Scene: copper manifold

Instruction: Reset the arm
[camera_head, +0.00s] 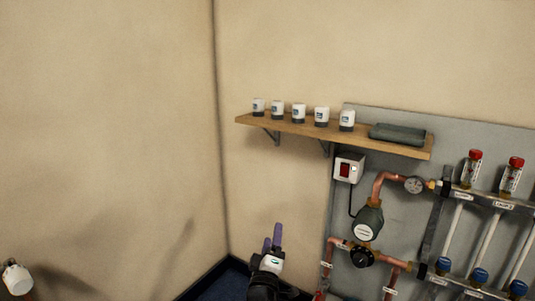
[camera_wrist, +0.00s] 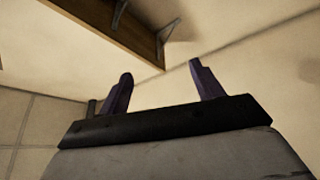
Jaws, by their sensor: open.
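My gripper (camera_head: 272,240) shows low in the middle of the head view, its two purple fingers pointing up. The underside of the shelf (camera_wrist: 105,25) and a bracket show beyond the fingers at the upper left of the wrist view.
The wooden shelf (camera_head: 290,127) carries several white-and-dark cylinders and a dark grey folded item (camera_head: 398,134). To the right, a grey panel (camera_head: 400,225) bears copper pipes, a pump (camera_head: 368,222), a red switch box (camera_head: 348,168), a gauge (camera_head: 414,185) and valves.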

